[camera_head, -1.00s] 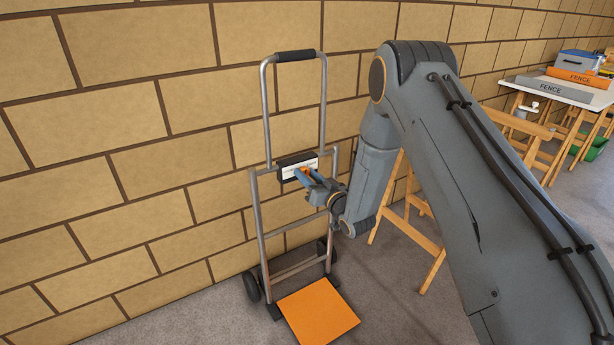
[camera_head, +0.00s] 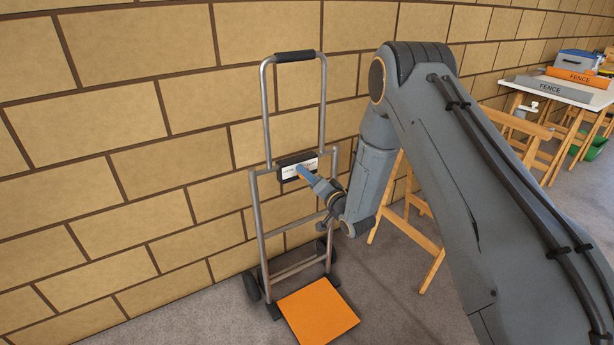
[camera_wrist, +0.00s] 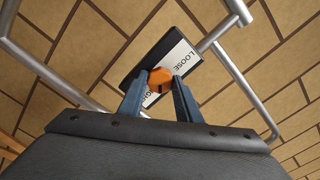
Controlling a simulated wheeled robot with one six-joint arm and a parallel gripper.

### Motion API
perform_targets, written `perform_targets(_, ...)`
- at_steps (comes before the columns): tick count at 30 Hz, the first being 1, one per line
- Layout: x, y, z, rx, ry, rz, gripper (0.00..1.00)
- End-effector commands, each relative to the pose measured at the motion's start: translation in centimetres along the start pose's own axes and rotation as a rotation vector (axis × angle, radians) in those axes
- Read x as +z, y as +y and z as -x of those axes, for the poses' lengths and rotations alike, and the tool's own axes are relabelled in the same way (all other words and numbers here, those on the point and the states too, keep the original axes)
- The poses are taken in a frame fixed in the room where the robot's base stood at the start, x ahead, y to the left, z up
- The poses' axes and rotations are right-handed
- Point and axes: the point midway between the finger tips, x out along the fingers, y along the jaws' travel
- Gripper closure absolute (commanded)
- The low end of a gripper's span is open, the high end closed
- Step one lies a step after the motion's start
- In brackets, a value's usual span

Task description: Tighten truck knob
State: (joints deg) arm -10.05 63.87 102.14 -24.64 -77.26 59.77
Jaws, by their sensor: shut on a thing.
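The hand truck (camera_head: 256,215) stands upright against the brick wall, with a grey tube frame and an orange toe plate (camera_head: 318,312). A black block with a white label (camera_head: 287,171) sits across its frame. In the wrist view the label (camera_wrist: 180,63) reads "LOOSE" at one end, and its other end is partly hidden. The orange knob (camera_wrist: 160,79) projects from the middle of this label. My gripper (camera_wrist: 161,84) is shut on the knob, one blue finger on each side. In the head view my gripper (camera_head: 305,173) reaches the block from the right.
A wooden sawhorse (camera_head: 415,215) stands right of the truck, behind my arm. Farther right, a table (camera_head: 552,88) holds an orange box and a grey box, both marked "FENCE". The floor left of the truck is clear.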

Motion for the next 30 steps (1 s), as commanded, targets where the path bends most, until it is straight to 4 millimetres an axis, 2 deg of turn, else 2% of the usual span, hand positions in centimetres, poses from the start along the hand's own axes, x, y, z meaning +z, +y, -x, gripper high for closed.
perform_targets(15,0.10,0.05,0.05,0.001,-0.002,-0.017,0.92)
perform_targets(16,0.09,0.05,0.05,0.001,-0.002,-0.017,0.64)
perform_targets(18,0.08,0.05,0.04,0.001,-0.001,-0.017,0.52)
perform_targets(30,0.00,0.04,0.61,0.001,0.000,-0.016,0.50)
